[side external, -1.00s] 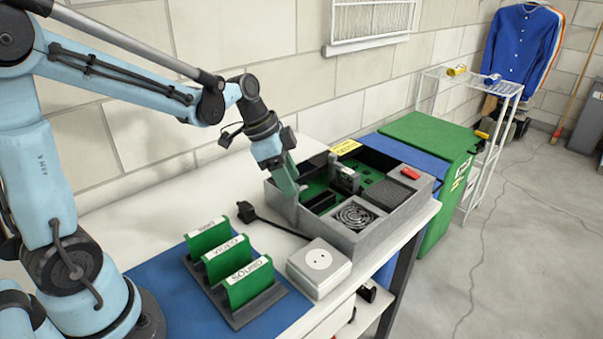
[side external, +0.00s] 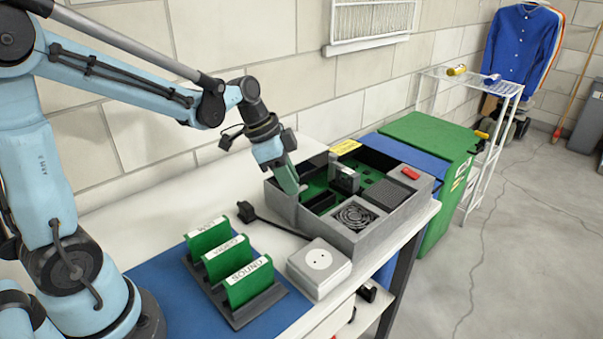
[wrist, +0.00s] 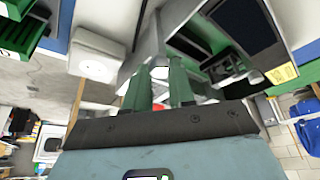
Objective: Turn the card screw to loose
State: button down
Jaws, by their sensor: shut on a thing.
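An open grey computer case (side external: 375,240) stands on the white bench, with a green circuit board (side external: 380,192) inside. My gripper (side external: 299,193) reaches down at the case's left wall, with its green fingertips at the edge. In the wrist view, the two green fingers of my gripper (wrist: 160,72) point at the case wall, a small distance apart. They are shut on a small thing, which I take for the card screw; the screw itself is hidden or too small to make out. Its turn position cannot be seen.
Green labelled cards (side external: 248,282) stand in a dark rack on a blue mat (side external: 165,280). A white socket box (side external: 319,268) and a black plug with cable (side external: 246,211) lie left of the case. A fan (side external: 355,215) and a red switch (side external: 410,173) are in the case.

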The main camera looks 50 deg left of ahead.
jog(key=n, duration=0.2)
jog(key=n+y, duration=0.1)
jog(key=n, duration=0.1)
jog(key=shift+s+d+t, duration=0.15)
jog(key=shift+d+t, duration=0.05)
jog(key=shift+t, duration=0.2)
jog(key=n+y, duration=0.1)
jog(key=n, duration=0.1)
jog(key=n+y, duration=0.1)
jog(key=n, duration=0.1)
jog(key=shift+d+n, duration=0.2)
jog(key=shift+n, duration=0.1)
jog(key=n+y, duration=0.1)
jog(key=n, duration=0.1)
jog(key=n+y, duration=0.1)
jog(key=n, duration=0.1)
jog(key=shift+d+n, duration=0.2)
jog(key=shift+n, duration=0.1)
jog(key=shift+d+n+g+y, duration=0.1)
jog(key=shift+n+g+y, duration=0.45)
jog(key=shift+n, duration=1.45)
jog(key=c, duration=0.9)
grip_release()
jog(key=shift+c, duration=0.2)
